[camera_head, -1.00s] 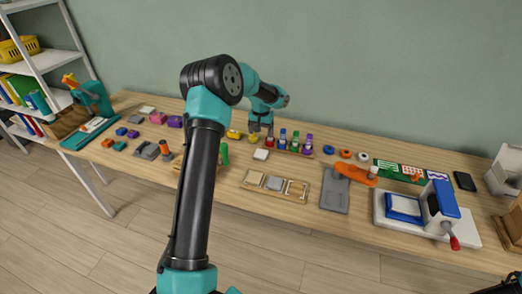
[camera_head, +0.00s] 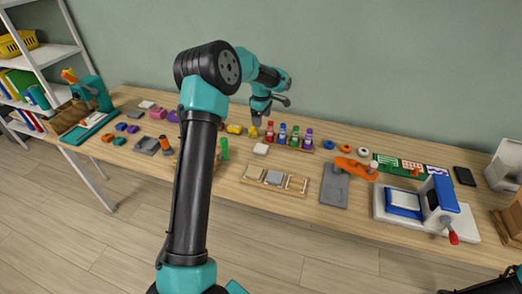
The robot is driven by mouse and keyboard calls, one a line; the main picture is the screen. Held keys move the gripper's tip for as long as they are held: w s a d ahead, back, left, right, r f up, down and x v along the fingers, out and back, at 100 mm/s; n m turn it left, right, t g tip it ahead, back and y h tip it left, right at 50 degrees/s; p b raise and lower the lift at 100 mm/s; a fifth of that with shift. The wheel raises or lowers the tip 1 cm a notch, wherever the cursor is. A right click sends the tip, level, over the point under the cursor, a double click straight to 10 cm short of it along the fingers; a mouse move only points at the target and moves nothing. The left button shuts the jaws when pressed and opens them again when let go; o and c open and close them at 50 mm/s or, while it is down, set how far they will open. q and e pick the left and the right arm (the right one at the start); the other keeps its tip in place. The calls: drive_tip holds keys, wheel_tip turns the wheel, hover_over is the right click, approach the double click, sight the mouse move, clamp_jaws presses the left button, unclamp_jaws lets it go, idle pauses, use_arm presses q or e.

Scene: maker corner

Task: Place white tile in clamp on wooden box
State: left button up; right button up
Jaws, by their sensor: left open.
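A small white tile (camera_head: 261,149) lies flat on the table, in front of a row of coloured bottles. Another pale tile (camera_head: 147,104) lies at the back left. My left gripper (camera_head: 270,110) is open and empty, raised above the back of the table near the yellow piece and the bottles, apart from the white tile. A green upright piece (camera_head: 224,149) shows beside my left arm. The arm hides most of the wooden box there, so I cannot tell its clamp clearly. My right gripper is out of view; only dark parts of my right arm show at the bottom right.
A wooden tray (camera_head: 262,186) with tiles in slots lies in front of the white tile. A grey plate with an orange arm (camera_head: 354,168) and a blue-and-white press (camera_head: 438,203) stand to the right. Bottles (camera_head: 282,134) stand close to my left gripper.

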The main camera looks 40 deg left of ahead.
use_arm(q)
drive_tip(key=shift+r+n, duration=0.2)
drive_tip(key=shift+n, duration=0.6)
hover_over(261, 148)
wheel_tip(261, 148, down, 12)
drive_tip(key=shift+d+r, duration=0.1)
drive_tip(key=shift+r, duration=0.15)
drive_tip(key=shift+f, duration=0.35)
drive_tip(key=shift+w+f, duration=0.1)
drive_tip(key=shift+f, duration=2.5)
